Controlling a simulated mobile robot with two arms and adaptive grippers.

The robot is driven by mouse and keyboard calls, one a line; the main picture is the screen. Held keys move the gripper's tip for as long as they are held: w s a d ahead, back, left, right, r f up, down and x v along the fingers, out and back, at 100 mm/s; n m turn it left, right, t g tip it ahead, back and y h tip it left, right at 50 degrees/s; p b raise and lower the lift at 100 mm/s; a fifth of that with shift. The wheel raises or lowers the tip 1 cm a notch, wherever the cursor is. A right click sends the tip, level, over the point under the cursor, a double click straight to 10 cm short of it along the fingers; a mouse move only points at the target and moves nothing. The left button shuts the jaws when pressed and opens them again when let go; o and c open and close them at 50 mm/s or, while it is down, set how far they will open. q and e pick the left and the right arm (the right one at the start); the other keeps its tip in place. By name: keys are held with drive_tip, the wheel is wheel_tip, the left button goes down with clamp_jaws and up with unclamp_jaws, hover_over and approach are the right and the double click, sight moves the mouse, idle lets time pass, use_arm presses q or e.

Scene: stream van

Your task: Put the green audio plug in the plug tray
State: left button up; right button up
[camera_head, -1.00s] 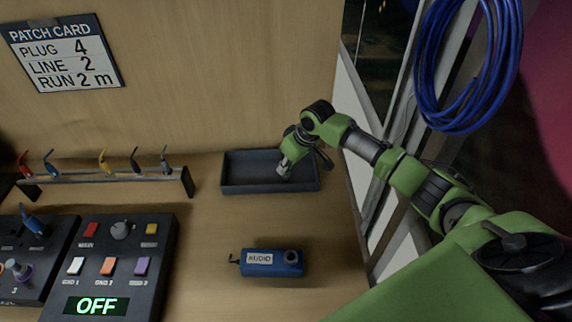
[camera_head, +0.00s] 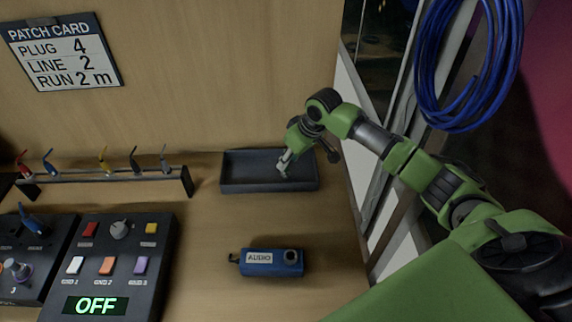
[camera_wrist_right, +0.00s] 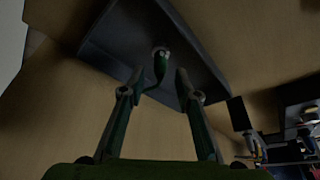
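The plug tray (camera_head: 240,183) is a dark shallow tray on the bench against the back panel. My right gripper (camera_head: 284,168) points down into the right half of this tray. In the right wrist view my right gripper (camera_wrist_right: 157,88) has its fingers spread apart. The green audio plug (camera_wrist_right: 160,68) shows just beyond and between the fingertips, against the tray floor (camera_wrist_right: 120,40), with a gap to each finger. In the head view I cannot make out the plug at the gripper's tip. My left gripper is not in view.
A rack (camera_head: 100,174) with several coloured plugs stands left of the tray. A blue AUDIO box (camera_head: 262,263) sits in front of the tray. A control panel (camera_head: 110,265) reading OFF is at the lower left. A blue cable coil (camera_head: 440,70) hangs at the right.

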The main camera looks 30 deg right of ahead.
drive_tip(key=v, duration=0.8)
drive_tip(key=shift+r+b, duration=0.3)
drive_tip(key=shift+b, duration=0.05)
